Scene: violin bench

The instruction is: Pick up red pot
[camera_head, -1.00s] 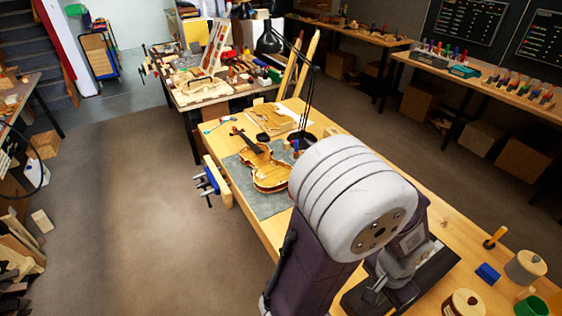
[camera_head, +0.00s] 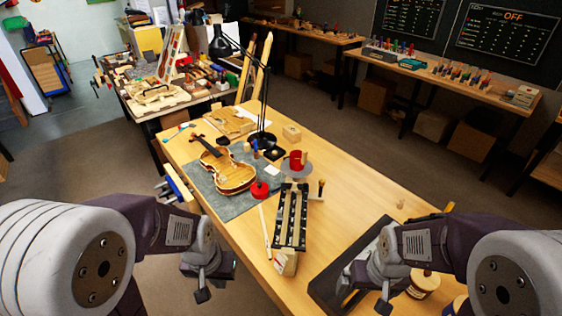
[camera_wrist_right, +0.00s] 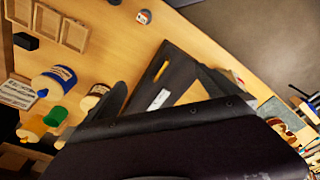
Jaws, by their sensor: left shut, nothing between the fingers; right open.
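The red pot (camera_head: 297,160) is upright on a round grey base on the workbench, right of the violin (camera_head: 228,170) in the head view. A second, smaller red item (camera_head: 260,189) lies near the violin. My left gripper (camera_head: 203,293) is shut and empty, low in front of the bench's near left edge. My right gripper (camera_head: 368,296) is open and empty over the black tray at the near side of the bench. In the right wrist view its fingers (camera_wrist_right: 165,92) are apart. Both grippers are well short of the red pot, which I cannot make out in the wrist view.
A dark slotted rack (camera_head: 291,215) stands between my grippers and the pot. The black desk lamp (camera_head: 264,110) rises just behind the pot. A black tray (camera_head: 330,287) and several jars, including a blue-labelled one (camera_wrist_right: 54,82), are near my right gripper. The bench right of the pot is mostly clear.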

